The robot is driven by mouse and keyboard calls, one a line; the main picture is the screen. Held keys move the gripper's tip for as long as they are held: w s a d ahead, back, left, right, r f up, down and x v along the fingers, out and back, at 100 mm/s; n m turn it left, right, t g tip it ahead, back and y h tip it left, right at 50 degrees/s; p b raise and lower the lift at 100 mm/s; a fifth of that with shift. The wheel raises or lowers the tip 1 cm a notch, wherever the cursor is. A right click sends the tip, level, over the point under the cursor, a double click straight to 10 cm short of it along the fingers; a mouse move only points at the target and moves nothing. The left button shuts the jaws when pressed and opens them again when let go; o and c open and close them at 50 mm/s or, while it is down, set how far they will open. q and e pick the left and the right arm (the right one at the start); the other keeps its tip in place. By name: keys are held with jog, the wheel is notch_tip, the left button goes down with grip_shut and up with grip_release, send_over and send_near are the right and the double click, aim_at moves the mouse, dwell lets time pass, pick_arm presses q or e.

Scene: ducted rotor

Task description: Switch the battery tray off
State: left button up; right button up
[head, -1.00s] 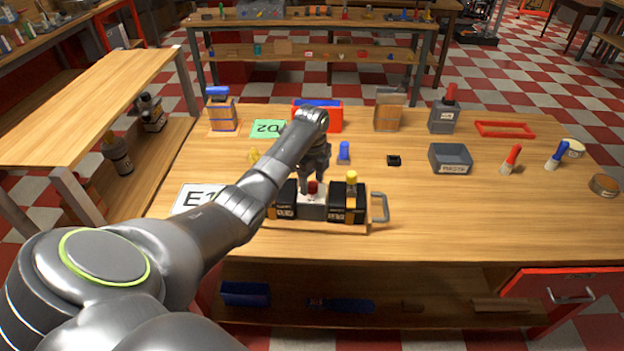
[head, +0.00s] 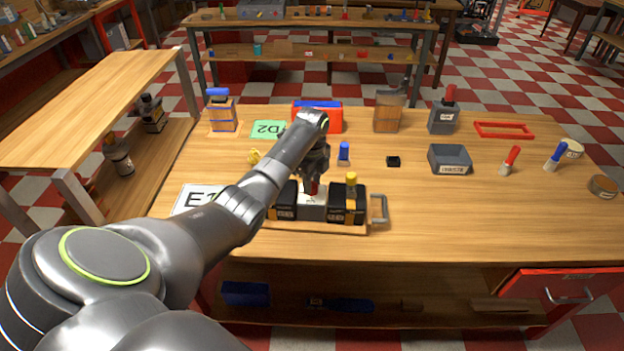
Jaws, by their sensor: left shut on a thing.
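The battery tray (head: 312,228) is a low wooden tray on the table, with a grey handle (head: 380,208) at its right end. It holds a grey switch box (head: 311,210) in the middle, between black batteries (head: 347,212) on either side; the right one has a yellow top. A small red knob sits on top of the switch box. My left gripper (head: 313,186) points down over the box, shut on the red knob, which the fingers mostly hide. My arm hides part of the left battery. My right gripper is out of view.
A white E1 card (head: 196,197) and a green D2 card (head: 268,129) lie to the left and behind. A blue-topped peg (head: 344,152), a black block (head: 393,161) and a grey bin (head: 450,158) stand behind and right. The table's right front is clear.

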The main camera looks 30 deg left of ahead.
pick_arm(q)
jog(key=n+p, duration=0.4)
jog(key=shift+r, duration=0.3)
jog(key=n+p, duration=0.1)
jog(key=n, duration=0.1)
jog(key=shift+n+p, duration=0.4)
jog(key=n+p, duration=0.2)
jog(key=n, duration=0.1)
jog(key=shift+f+n, duration=0.1)
jog(key=shift+n, duration=0.3)
jog(key=n+p, duration=0.1)
jog(key=n, duration=0.2)
jog(key=shift+f+n+p, duration=0.1)
jog(key=shift+n+p, duration=0.45)
jog(key=shift+n, duration=1.15)
jog(key=o, duration=1)
